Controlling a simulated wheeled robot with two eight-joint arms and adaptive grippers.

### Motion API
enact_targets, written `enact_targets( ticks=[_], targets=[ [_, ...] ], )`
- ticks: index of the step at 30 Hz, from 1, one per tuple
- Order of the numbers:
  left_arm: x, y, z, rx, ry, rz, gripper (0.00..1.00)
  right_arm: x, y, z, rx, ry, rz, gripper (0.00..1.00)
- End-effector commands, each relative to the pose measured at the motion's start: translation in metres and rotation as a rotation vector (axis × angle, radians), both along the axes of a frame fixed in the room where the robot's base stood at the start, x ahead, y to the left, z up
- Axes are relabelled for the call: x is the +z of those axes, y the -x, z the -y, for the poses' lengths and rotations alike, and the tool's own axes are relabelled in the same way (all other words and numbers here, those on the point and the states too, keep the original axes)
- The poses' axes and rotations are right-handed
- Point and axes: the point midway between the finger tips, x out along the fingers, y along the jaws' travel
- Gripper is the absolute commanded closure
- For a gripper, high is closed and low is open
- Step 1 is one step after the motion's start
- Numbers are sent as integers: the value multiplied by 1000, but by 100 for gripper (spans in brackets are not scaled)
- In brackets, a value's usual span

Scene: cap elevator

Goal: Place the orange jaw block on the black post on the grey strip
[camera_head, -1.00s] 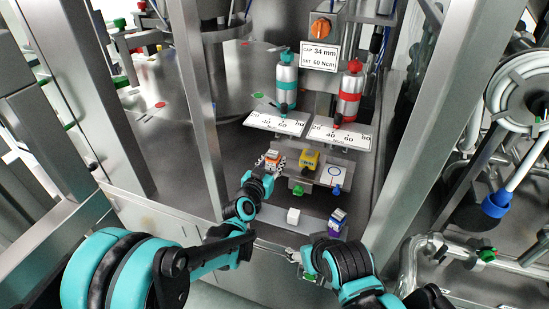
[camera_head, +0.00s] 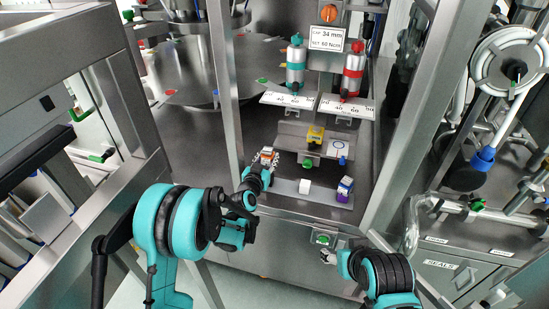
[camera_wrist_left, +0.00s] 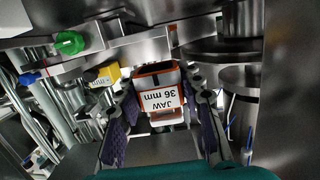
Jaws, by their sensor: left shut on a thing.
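The orange jaw block (camera_wrist_left: 163,98) is held between the two fingers of my left gripper (camera_wrist_left: 165,128). Its white label reads "JAW 36 mm", upside down in the left wrist view. In the head view the orange block (camera_head: 267,155) is small, left of the yellow block and behind the left end of the grey strip (camera_head: 284,187). My left gripper also shows there (camera_head: 262,166), shut on it. I cannot make out the black post. My right gripper (camera_head: 328,256) is low in front of the machine; its fingers are too small to read.
A yellow block (camera_head: 315,134) is on the shelf behind, beside a plate with a blue ring (camera_head: 339,149). Steel frame posts (camera_head: 222,90) stand at both sides of the opening.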

Motion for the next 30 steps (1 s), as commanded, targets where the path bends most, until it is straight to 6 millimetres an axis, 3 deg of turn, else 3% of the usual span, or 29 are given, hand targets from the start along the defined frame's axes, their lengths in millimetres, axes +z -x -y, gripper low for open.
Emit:
enact_targets(
  ticks=[10, 21, 30],
  targets=[
    [-2, 0, 1, -1, 0, 0, 100, -6, 0, 0, 0, 0, 0, 39],
    [-35, 0, 1, -1, 0, 0, 100, -34, 0, 0, 0, 0, 0, 39],
    [-55, 0, 1, -1, 0, 0, 100, -36, 0, 0, 0, 0, 0, 39]
  ],
)
